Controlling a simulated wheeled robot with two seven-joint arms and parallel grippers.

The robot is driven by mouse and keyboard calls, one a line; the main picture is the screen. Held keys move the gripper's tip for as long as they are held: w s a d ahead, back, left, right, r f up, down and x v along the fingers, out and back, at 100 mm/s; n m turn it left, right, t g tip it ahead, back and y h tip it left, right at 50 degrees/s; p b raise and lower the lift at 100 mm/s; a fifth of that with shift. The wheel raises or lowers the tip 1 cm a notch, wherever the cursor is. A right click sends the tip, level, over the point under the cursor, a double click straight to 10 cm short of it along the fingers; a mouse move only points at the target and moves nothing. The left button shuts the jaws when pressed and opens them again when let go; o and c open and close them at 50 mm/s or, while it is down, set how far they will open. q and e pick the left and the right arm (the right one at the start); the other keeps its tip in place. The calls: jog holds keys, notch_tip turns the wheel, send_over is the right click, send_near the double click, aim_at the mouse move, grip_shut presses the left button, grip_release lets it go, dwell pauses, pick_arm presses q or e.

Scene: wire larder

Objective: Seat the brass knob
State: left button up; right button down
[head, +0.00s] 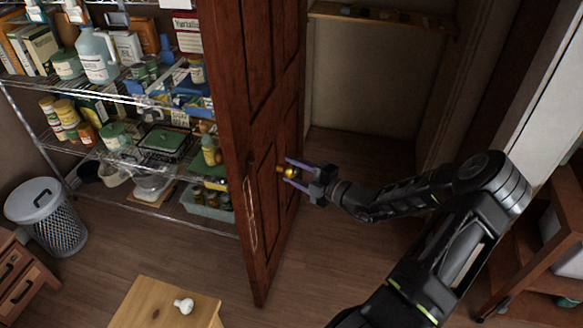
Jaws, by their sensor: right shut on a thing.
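The brass knob (289,171) is at the face of the dark red-brown wooden door (272,120), which stands open. My right gripper (290,172) is shut on the brass knob, with one finger above it and one below. The knob is against or very near the door panel; I cannot tell whether it is fully in. My left gripper is not in view.
A wire shelf (150,208) full of jars, bottles and boxes stands left of the door. A mesh bin (62,232) is at the left. A small wooden table (150,300) with a white knob (184,305) is in front.

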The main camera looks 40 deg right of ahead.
aim_at(278, 169)
jog(key=shift+w, duration=0.1)
jog(key=w+a+b, duration=0.2)
jog(key=w+b, duration=0.1)
jog(key=shift+w+a+f, duration=0.2)
jog(key=shift+a, duration=0.05)
jog(key=shift+w+a+r+b, duration=0.2)
jog(key=shift+w+a+b, duration=0.25)
jog(key=shift+w+b, duration=0.2)
dwell(0.4)
jog(key=shift+r+p, duration=0.15)
jog(key=shift+p, duration=0.4)
dwell(0.3)
